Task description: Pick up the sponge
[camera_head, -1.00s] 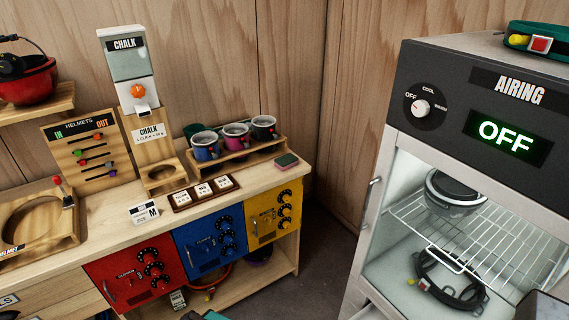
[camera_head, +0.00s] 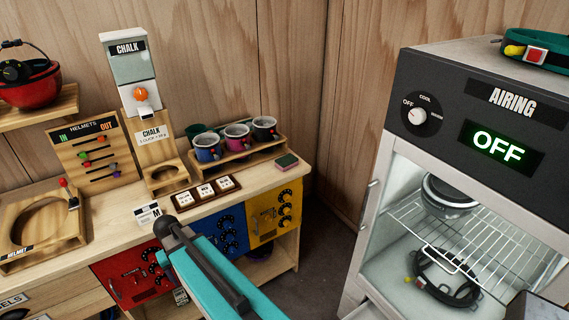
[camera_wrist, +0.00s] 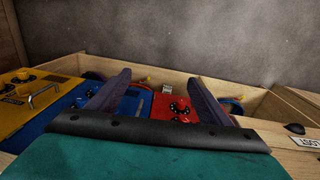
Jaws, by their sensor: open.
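The sponge (camera_head: 287,161) is a small block, dark green on top with a pinkish edge. It lies flat near the right end of the wooden bench top in the head view, and I cannot make it out in the wrist view. My gripper (camera_wrist: 158,92) shows in the wrist view with its two dark purple fingers spread wide and nothing between them. The red, blue and yellow panels of the bench show beyond and beside the fingers. In the head view my teal arm reaches up in front of the bench, left of the sponge and apart from it.
A rack with several mugs (camera_head: 236,142) stands behind and left of the sponge. A dark tray with white labelled blocks (camera_head: 205,190) lies to its left. The chalk dispenser (camera_head: 131,75) is further left. The airing cabinet (camera_head: 470,130) stands at the right, across a floor gap.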

